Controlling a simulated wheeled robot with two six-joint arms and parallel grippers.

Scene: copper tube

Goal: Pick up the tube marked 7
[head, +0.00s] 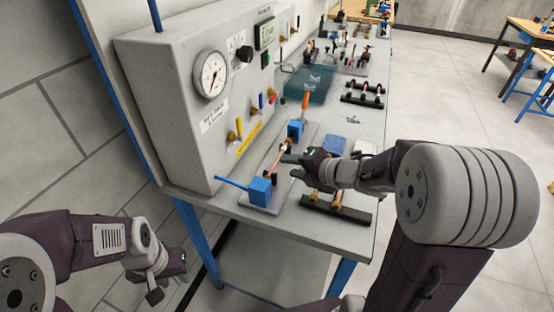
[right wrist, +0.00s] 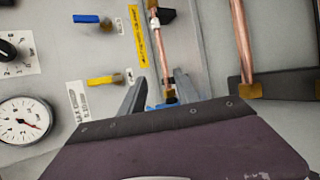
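A copper tube (head: 277,161) lies between two blue clamp blocks on a grey fixture on the bench. In the right wrist view this tube (right wrist: 161,48) has a small white label, but I cannot read its mark. Other copper tubes (right wrist: 241,40) lie on a black rack (head: 336,209) to the right. My right gripper (head: 283,167) is at the fixture, over the tube. In the right wrist view its fingers (right wrist: 163,84) stand apart on either side of the tube's line. I cannot tell contact. My left gripper (head: 168,278) hangs low, away from the bench; its fingers are unclear.
A grey panel with a gauge (head: 210,75) and yellow and blue valve handles stands left of the fixture. The near blue block (head: 260,190) is close to my right gripper. A teal tray (head: 309,84) and a second black rack (head: 362,94) are farther back.

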